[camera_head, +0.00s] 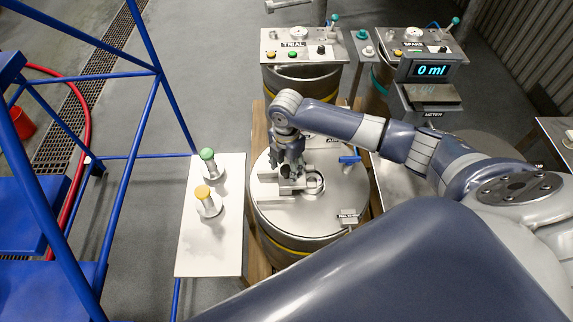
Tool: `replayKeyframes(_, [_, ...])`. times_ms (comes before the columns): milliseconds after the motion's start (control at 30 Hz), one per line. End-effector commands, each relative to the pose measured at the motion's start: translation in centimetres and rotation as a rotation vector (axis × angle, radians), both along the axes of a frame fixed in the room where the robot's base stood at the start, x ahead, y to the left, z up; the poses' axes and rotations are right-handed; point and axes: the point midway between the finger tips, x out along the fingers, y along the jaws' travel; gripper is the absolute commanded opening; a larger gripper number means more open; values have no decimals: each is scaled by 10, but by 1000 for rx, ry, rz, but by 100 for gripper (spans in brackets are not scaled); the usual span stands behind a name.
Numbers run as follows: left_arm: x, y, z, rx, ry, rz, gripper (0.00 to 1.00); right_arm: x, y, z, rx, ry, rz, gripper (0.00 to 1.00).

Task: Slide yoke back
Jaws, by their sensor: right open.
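The drum lid (334,215) is a round metal top in the middle of the view. On it sits a small metal yoke (295,185), a blocky piece beside a round ring opening (314,184). My right gripper (288,174) points down over the yoke from behind, with its fingers open and close to it. I cannot tell whether the fingers touch the yoke, and they hide part of it. My left gripper is not in view.
A blue-handled valve (350,159) and a small labelled plate (348,216) are on the lid. A white side table (211,240) at the left holds a green-topped post (209,163) and a yellow-topped post (208,201). Behind stand the TRIAL panel (303,46) and METER display (431,70).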

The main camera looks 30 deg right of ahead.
Motion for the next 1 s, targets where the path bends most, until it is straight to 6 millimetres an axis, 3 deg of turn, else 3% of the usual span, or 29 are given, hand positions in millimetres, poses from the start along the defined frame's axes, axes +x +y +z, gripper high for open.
replayKeyframes(167, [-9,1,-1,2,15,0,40,0,0,0,0,0,0,51])
replayKeyframes(400, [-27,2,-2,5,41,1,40,0,0,0,0,0,0,0])
replayKeyframes(567, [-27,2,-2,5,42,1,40,2,4,1,2,0,0,0])
replayKeyframes(800, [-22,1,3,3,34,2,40,18,38,1,4,-1,1,0])
replayKeyframes(1000, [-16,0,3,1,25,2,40,26,54,1,3,-1,0,0])
